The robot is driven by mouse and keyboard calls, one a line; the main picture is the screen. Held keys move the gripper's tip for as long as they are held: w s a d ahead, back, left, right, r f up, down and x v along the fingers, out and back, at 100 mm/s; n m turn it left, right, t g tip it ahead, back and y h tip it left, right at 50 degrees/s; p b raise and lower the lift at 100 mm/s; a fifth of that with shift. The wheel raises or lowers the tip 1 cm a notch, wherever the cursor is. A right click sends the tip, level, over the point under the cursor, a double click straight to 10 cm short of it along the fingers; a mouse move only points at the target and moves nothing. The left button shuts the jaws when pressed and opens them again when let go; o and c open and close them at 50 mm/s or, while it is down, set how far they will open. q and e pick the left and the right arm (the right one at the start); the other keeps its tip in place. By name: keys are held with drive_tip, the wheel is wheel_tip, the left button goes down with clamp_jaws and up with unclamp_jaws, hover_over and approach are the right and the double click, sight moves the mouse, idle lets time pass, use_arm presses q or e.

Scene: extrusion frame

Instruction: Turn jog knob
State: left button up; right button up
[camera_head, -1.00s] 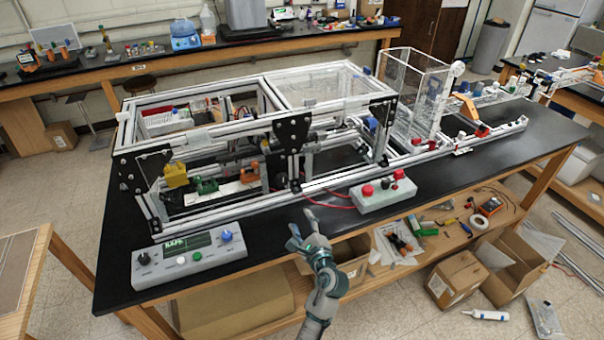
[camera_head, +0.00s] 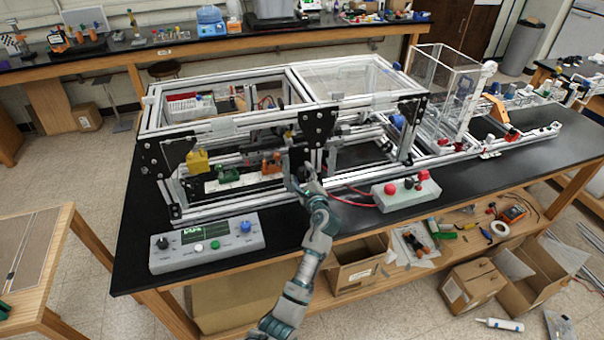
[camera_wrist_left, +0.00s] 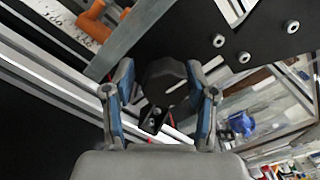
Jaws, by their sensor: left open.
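A black faceted knob-like part (camera_wrist_left: 166,82) with a pale line on its face sits between the fingers in the left wrist view, in front of a dark bracket. It looks like the jog knob, but no label is readable. My left gripper (camera_wrist_left: 160,68) is open, with one blue-padded finger on each side of the part; contact cannot be told. In the head view my left gripper (camera_head: 297,180) is at the front of the extrusion frame (camera_head: 240,128), below its middle black plate, and hides the part. My right gripper is not in view.
A grey control box (camera_head: 207,246) with a black knob (camera_head: 162,243) and a blue knob (camera_head: 246,227) stands at the front left. A pale box (camera_head: 406,194) with red buttons is right of my arm. An orange part (camera_wrist_left: 94,22) is near the left finger.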

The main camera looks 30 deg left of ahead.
use_arm(q)
drive_tip(key=shift+w+a, duration=0.25)
drive_tip(key=shift+a, duration=0.1)
drive_tip(key=shift+w+d+r, duration=0.1)
drive_tip(key=shift+d+r, duration=0.1)
drive_tip(key=shift+d, duration=0.5)
drive_tip(key=shift+c, duration=0.3)
drive_tip(key=c, duration=0.8)
drive_tip(key=shift+a+r, duration=0.1)
drive_tip(key=shift+a, duration=0.2)
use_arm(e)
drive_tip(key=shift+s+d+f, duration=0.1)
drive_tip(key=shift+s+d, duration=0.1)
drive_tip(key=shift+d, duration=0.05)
